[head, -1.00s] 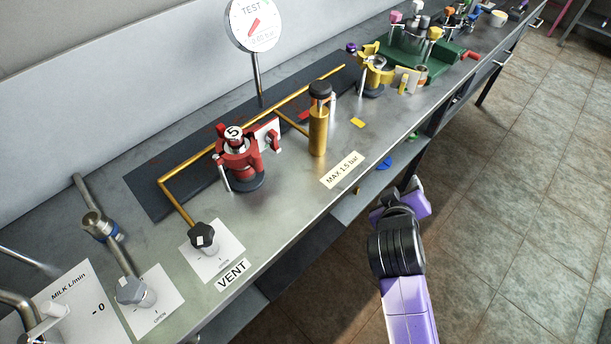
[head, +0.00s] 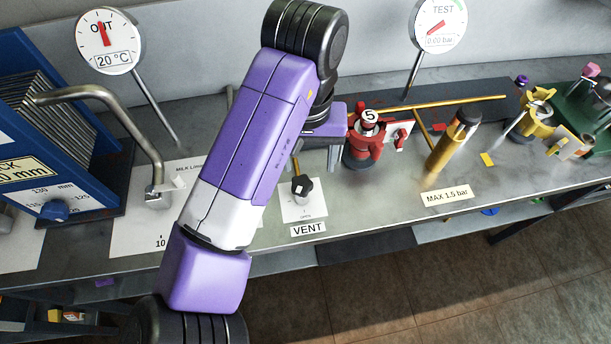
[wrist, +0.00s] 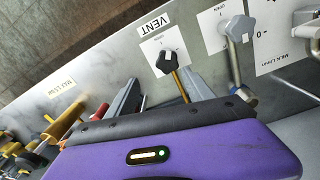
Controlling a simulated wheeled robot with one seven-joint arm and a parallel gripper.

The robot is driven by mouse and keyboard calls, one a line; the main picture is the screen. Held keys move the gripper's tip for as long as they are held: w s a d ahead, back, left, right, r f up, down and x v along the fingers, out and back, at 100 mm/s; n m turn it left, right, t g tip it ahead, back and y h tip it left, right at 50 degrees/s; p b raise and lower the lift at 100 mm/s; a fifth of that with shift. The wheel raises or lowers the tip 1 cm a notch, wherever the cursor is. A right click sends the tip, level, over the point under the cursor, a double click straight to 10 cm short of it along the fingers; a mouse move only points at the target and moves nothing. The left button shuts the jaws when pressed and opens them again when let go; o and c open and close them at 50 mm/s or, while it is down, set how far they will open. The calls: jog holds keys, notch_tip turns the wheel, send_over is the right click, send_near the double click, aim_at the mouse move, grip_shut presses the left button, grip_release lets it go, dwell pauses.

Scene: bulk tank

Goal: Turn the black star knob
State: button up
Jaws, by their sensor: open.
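The black star knob (head: 302,185) sits on a white card behind the VENT label, at the end of the brass pipe. It also shows in the wrist view (wrist: 167,62), just beyond and roughly between the two fingers. My gripper (wrist: 160,82) is open with nothing between its fingers. In the head view my gripper (head: 315,158) is above and behind the knob, partly hidden by my own arm. I see no contact between the fingers and the knob.
A red clamp (head: 366,145) marked 5 and a brass cylinder (head: 452,142) stand right of the knob. A grey knob (wrist: 238,28) on another card is close by in the wrist view. The TEST gauge (head: 438,25) rises behind. The bench front near VENT is clear.

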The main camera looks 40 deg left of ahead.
aim_at(302, 183)
jog(key=shift+s+a+r, duration=0.2)
jog(key=shift+s+a, duration=0.2)
jog(key=shift+s, duration=0.1)
jog(key=shift+f, duration=0.3)
jog(key=shift+f+b, duration=0.85)
jog(key=shift+f, duration=2.65)
grip_shut()
